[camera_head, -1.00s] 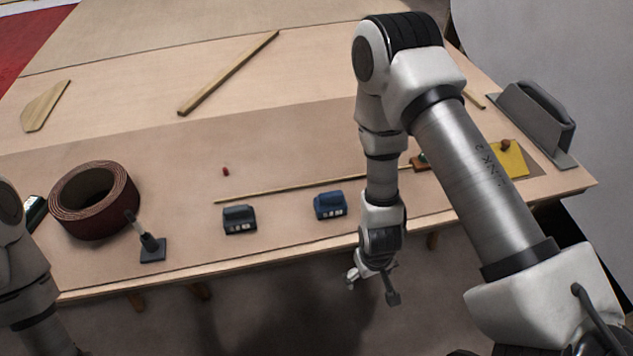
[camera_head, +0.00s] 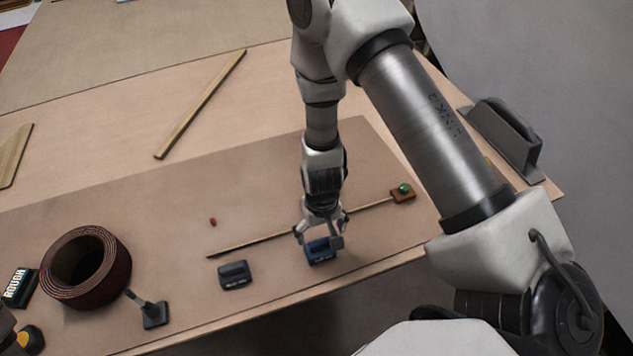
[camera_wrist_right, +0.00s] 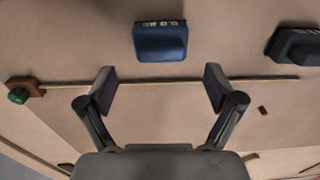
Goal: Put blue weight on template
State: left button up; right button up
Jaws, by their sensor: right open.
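The blue weight (camera_head: 320,252) sits on the brown sheet near the table's front edge. My right gripper (camera_head: 320,228) is above and close to it, partly covering it in the head view. In the wrist view the blue weight (camera_wrist_right: 161,42) is beyond the open fingertips (camera_wrist_right: 160,88), roughly centred between them sideways. A yellow sliver (camera_head: 487,160) shows beside my right arm, which hides the rest. I cannot tell for sure which piece is the template.
A dark weight (camera_head: 234,275) sits left of the blue one. A thin batten (camera_head: 265,240) runs behind both to a brown block with a green knob (camera_head: 403,190). A brown coil (camera_head: 86,268) and a dark upright-handled tool (camera_head: 153,313) stand left. A grey handled tool (camera_head: 505,135) lies right.

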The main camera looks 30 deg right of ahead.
aim_at(320, 242)
notch_tip(320, 242, down, 5)
jog(key=shift+w+f, duration=0.15)
jog(key=shift+s, duration=0.25)
jog(key=c, duration=1)
grip_shut()
jog(key=shift+w+r, duration=0.1)
jog(key=shift+r, duration=0.2)
